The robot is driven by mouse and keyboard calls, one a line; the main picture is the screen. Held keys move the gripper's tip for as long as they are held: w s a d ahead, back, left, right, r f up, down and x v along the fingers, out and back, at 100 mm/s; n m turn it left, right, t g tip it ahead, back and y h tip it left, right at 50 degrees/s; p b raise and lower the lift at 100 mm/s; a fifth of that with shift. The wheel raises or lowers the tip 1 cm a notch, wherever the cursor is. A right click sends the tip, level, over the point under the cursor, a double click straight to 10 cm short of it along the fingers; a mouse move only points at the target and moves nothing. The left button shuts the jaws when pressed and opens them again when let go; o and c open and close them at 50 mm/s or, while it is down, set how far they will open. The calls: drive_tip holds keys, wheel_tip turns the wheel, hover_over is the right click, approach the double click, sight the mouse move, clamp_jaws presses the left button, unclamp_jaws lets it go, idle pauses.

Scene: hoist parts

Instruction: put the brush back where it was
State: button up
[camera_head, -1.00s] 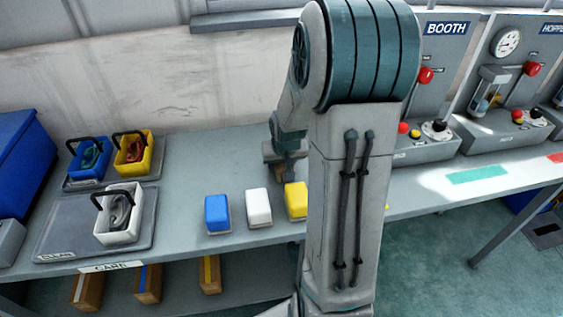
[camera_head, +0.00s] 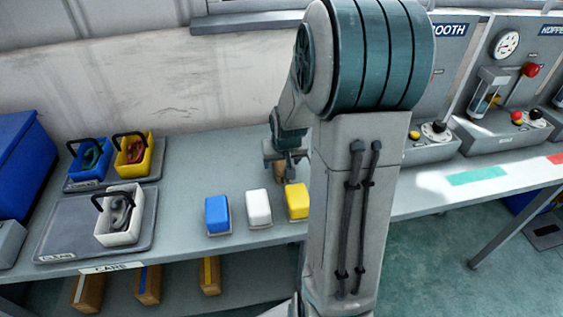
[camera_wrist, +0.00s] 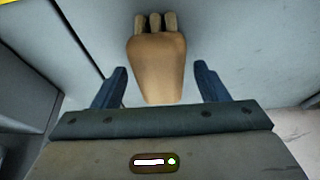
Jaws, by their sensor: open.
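A tan, wooden-looking thing (camera_wrist: 155,62) with several short pale stubs at its far end shows in the wrist view; it may be the brush, but I cannot be sure. My gripper (camera_wrist: 160,78) is open, with one blue-grey finger on each side of its near end and gaps on both sides. In the head view my gripper (camera_head: 287,162) is over the bench behind the yellow block, and a small brown part of the thing (camera_head: 281,173) shows beside it. My arm hides part of the bench.
Blue (camera_head: 217,213), white (camera_head: 258,207) and yellow (camera_head: 297,201) blocks stand on the bench in front of my gripper. Handled caddies stand at left, including a white one (camera_head: 119,229) on the CLEAN tray (camera_head: 70,225). Striped wooden blocks (camera_head: 148,284) lie on the shelf below.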

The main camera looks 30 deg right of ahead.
drive_tip(key=v, duration=1)
drive_tip(key=shift+a+p, duration=0.1)
drive_tip(key=shift+p, duration=0.3)
drive_tip(key=s+a+r+n+g+y, duration=0.1)
drive_tip(key=s+a+r+n, duration=0.2)
drive_tip(key=s+a, duration=0.9)
drive_tip(key=s, duration=0.2)
drive_tip(key=shift+s+a+g, duration=0.3)
